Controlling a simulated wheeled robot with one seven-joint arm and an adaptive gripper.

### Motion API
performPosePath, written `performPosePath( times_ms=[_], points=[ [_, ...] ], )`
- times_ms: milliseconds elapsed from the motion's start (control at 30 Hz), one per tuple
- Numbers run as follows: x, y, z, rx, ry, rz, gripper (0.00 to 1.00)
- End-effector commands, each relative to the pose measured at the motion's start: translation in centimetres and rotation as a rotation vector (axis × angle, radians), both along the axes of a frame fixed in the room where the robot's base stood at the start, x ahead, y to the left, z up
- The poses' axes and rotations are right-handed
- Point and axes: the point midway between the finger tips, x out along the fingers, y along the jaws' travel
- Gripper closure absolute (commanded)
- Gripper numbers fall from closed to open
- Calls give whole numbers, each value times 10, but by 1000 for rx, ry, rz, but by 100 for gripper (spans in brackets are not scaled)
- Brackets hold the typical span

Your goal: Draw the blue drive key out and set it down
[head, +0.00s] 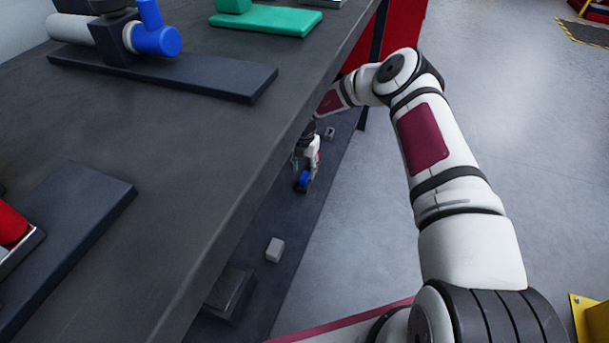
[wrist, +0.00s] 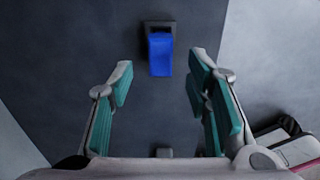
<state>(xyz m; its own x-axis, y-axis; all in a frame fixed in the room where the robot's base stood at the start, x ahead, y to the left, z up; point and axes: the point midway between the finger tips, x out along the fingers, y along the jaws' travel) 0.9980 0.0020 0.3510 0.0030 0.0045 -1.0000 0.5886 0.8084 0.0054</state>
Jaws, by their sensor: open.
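The blue drive key (wrist: 160,55) shows in the wrist view as a blue block at a dark square seat (wrist: 172,26). How deep it sits there I cannot tell. My gripper (wrist: 161,88) is open, with one teal-padded finger on each side of the key's line. The key lies just beyond the fingertips in the picture, and nothing is held. In the head view my gripper (head: 307,165) hangs low beside the bench, and a small blue piece (head: 303,180) shows at its tip; it looks like the same key.
The dark bench (head: 215,140) edge runs close along the left of my arm. On it are a grey and blue valve part (head: 155,38), a green part (head: 268,20) and a dark plate (head: 70,225). A small grey block (head: 275,250) lies on the dark lower surface. Open floor (head: 540,150) lies right.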

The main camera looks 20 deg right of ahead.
Motion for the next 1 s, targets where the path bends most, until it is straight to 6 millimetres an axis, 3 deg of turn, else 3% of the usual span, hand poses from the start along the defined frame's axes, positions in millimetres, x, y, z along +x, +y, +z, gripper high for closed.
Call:
performPosePath(
  times_ms=[200,400,1000],
  points=[
    [0,-1,45,-1,-2,0,56],
    [0,-1,67,-1,0,0,56],
    [0,-1,72,-1,1,0,56]
  ],
)
